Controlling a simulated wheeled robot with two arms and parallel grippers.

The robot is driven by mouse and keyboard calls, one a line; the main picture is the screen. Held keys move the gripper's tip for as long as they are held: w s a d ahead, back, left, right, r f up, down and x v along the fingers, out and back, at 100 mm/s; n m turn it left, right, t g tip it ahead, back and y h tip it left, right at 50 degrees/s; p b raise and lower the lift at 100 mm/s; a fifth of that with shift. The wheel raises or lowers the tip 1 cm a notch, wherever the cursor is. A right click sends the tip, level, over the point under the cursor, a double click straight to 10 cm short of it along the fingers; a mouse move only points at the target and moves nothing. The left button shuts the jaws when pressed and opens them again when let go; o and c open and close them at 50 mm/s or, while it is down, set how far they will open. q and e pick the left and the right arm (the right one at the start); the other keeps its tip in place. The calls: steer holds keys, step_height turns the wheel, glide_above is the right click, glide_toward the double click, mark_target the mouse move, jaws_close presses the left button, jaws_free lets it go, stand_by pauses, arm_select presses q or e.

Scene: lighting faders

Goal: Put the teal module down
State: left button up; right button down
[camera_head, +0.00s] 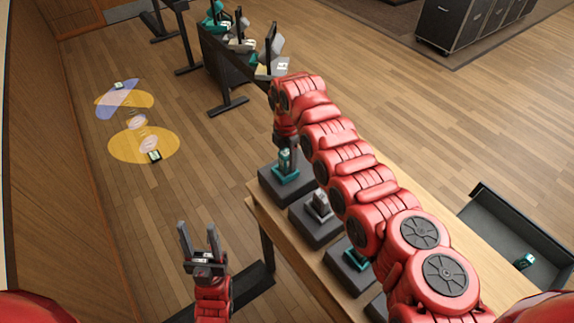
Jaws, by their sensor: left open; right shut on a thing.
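A teal module (285,162) stands upright at the far left end of the wooden table, at the dark block (268,187) there. My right gripper (287,146) reaches down over it from above and is shut on its top. Whether the module rests fully on the block is hard to tell at this size. My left gripper (201,243) is open and empty, with its fingers pointing up, over the floor left of the table.
More dark blocks stand along the wooden table (291,250); one bears a grey module (320,203), another a teal piece (354,259). A dark tray (507,238) at the right holds a small teal item (524,261). Coloured light spots (144,145) lie on open floor.

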mark_target(287, 162)
steer(key=shift+w+f+b, duration=0.1)
steer(key=shift+f+b, duration=0.1)
steer(key=shift+b, duration=0.1)
steer(key=shift+w+a+b, duration=0.15)
steer(key=shift+w+b, duration=0.35)
steer(key=shift+b, duration=0.6)
steer(key=shift+w+f, duration=0.1)
steer(key=shift+f, duration=0.2)
step_height(287, 162, down, 2)
steer(key=shift+f+b, duration=0.15)
steer(key=shift+b, duration=0.5)
steer(key=shift+f, duration=0.15)
steer(key=shift+c, duration=2.1)
jaws_free()
